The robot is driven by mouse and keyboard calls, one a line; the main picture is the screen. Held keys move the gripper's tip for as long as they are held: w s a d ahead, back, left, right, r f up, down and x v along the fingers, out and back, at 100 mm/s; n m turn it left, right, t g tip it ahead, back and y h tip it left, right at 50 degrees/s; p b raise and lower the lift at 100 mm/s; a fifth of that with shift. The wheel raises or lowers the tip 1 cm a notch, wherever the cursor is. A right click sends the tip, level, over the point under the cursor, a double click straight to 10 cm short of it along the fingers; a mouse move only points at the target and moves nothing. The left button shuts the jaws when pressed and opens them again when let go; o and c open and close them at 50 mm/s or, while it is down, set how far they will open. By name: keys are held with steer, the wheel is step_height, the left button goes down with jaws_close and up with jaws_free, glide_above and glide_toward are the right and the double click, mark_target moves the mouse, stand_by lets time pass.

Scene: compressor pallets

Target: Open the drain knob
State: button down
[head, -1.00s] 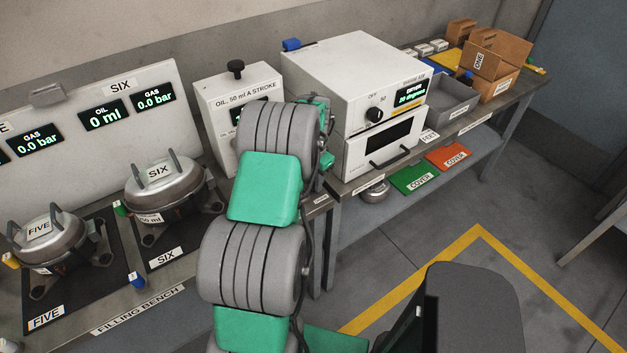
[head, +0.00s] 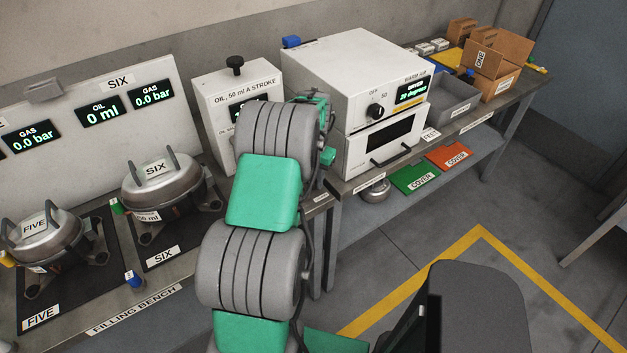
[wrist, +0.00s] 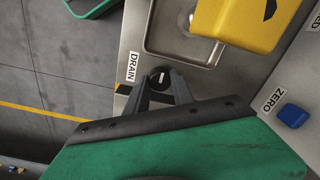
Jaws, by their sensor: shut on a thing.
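The drain knob (wrist: 160,77) shows in the wrist view as a small dark round knob with a light mark. It sits on the grey metal surface beside the DRAIN label (wrist: 132,67). My gripper (wrist: 161,86) has its two dark fingers around the knob and is shut on it. In the head view my arm hides the knob and the gripper.
A yellow part (wrist: 245,22) stands over a shallow metal tray (wrist: 166,48) close to the knob. A blue ZERO button (wrist: 292,115) is at the right. Compressors FIVE (head: 45,238) and SIX (head: 170,182) stand on the filling bench (head: 135,310). Open floor lies at the right.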

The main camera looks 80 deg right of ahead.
mark_target(315, 180)
steer(key=c, duration=1.1)
jaws_free()
steer(key=shift+r, duration=0.15)
step_height(315, 180, up, 8)
steer(key=shift+s+f+b, duration=0.1)
steer(key=shift+f+b, duration=0.1)
steer(key=shift+b, duration=0.6)
